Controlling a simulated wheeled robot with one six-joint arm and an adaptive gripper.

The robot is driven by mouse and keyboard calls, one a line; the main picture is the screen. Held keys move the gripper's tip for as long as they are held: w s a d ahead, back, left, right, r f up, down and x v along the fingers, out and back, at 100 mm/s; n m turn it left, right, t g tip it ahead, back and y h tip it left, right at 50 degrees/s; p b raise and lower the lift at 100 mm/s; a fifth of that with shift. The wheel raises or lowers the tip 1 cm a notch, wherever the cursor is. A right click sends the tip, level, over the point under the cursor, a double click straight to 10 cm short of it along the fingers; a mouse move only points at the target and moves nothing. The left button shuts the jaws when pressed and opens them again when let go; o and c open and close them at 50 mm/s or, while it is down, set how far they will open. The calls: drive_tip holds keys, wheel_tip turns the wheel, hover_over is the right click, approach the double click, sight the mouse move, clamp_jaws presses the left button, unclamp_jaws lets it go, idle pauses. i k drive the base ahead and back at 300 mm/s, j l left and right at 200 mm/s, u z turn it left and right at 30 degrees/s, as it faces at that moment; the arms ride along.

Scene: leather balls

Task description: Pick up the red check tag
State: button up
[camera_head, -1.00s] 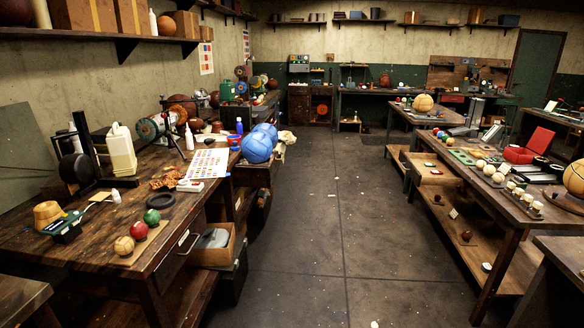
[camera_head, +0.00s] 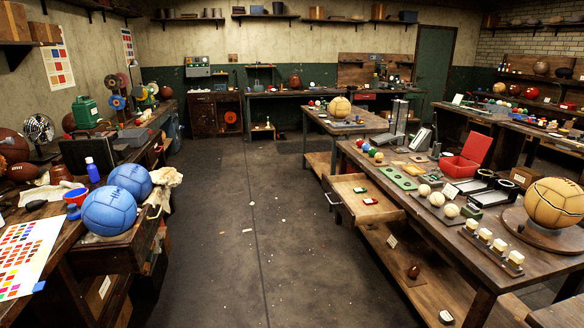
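A small red tag (camera_head: 370,201) with a pale patch lies in the open drawer (camera_head: 352,213) of the long right-hand workbench (camera_head: 415,195); it is probably the red check tag, but it is too small to read. A small green tag (camera_head: 360,190) of similar size lies just behind it in the same drawer. The two look apart. My gripper is not in view.
The drawer juts into the aisle, with a metal handle (camera_head: 334,199). An open red box (camera_head: 461,165), balls and a large tan ball (camera_head: 555,202) sit on the bench. Blue balls (camera_head: 109,211) stand at left. The aisle floor (camera_head: 235,215) is mostly clear.

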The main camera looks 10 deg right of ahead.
sight(371, 202)
drive_tip(key=i+l+z, duration=0.1)
drive_tip(key=i, duration=0.35)
drive_tip(key=i+l+z, duration=0.1)
drive_tip(key=i+l, duration=0.15)
drive_tip(key=i, duration=0.25)
drive_tip(key=i+l+z, duration=0.1)
drive_tip(key=i, duration=0.4)
drive_tip(key=i+l, duration=0.2)
drive_tip(key=l, duration=0.15)
drive_tip(key=i+j, duration=0.1)
drive_tip(key=j, duration=0.45)
drive_tip(key=i+j+z, duration=0.1)
drive_tip(key=j, duration=0.45)
drive_tip(key=i+j, duration=0.15)
drive_tip(key=j, duration=0.4)
drive_tip(key=i+j+z, duration=0.1)
drive_tip(key=j, duration=0.4)
